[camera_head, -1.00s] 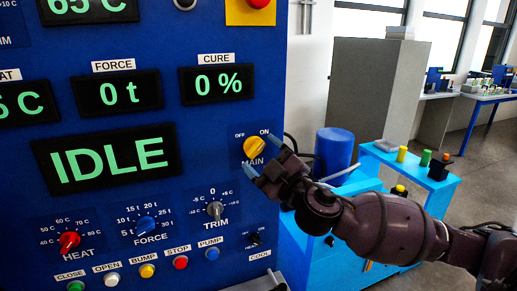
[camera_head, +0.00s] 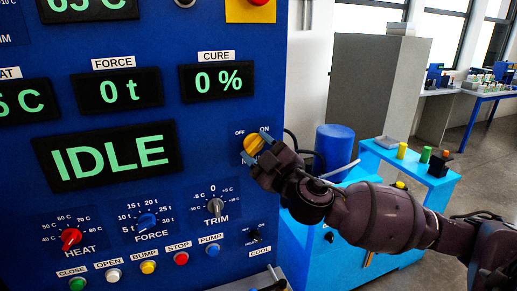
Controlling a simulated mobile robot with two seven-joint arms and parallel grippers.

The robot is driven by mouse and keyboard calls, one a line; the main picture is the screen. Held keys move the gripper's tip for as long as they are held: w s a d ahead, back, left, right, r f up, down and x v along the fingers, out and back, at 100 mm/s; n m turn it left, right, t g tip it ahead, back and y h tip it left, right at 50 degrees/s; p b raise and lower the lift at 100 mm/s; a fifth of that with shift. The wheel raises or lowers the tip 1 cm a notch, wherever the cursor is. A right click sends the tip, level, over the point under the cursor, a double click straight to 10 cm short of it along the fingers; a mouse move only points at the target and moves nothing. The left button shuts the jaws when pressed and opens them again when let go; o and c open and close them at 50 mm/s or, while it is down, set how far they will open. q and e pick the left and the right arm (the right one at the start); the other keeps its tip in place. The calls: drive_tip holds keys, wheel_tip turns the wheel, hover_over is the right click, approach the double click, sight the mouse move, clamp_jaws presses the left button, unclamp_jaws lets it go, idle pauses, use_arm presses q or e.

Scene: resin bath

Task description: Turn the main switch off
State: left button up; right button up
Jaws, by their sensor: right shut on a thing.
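The main switch is a yellow rotary knob (camera_head: 253,144) on the blue control panel (camera_head: 215,130), with OFF marked at its upper left and ON at its upper right. The knob's handle tilts toward the upper right, toward ON. My right gripper (camera_head: 254,150) is at the knob, its fingers closed around it. The gripper covers the MAIN label and the lower part of the knob. My left gripper is not in view.
Below are the HEAT knob (camera_head: 70,238), FORCE knob (camera_head: 147,221), TRIM knob (camera_head: 215,207) and a row of push buttons. The COOL switch (camera_head: 255,235) is just under my right gripper. A light-blue bench (camera_head: 420,178) stands at the right.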

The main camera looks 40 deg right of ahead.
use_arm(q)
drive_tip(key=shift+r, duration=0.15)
use_arm(e)
drive_tip(key=shift+r+n+g+y+p, duration=0.1)
drive_tip(key=shift+n+g+y+p, duration=0.2)
drive_tip(key=shift+n+p, duration=0.65)
drive_tip(key=shift+n+g+y+p, duration=0.3)
drive_tip(key=shift+n+g+p, duration=0.1)
drive_tip(key=shift+n, duration=0.65)
drive_tip(key=shift+n+g, duration=0.3)
drive_tip(key=shift+n, duration=0.7)
drive_tip(key=shift+n+g+y, duration=0.3)
drive_tip(key=shift+n, duration=0.6)
drive_tip(key=n+g, duration=0.2)
drive_tip(key=n, duration=0.3)
drive_tip(key=shift+r, duration=0.1)
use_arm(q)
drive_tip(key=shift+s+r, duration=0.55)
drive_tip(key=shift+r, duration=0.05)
use_arm(e)
drive_tip(key=n+g+h, duration=0.1)
drive_tip(key=n, duration=0.1)
drive_tip(key=n+h, duration=0.1)
drive_tip(key=n, duration=0.1)
drive_tip(key=shift+g, duration=0.4)
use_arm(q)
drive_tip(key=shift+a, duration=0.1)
use_arm(e)
drive_tip(key=o, duration=0.9)
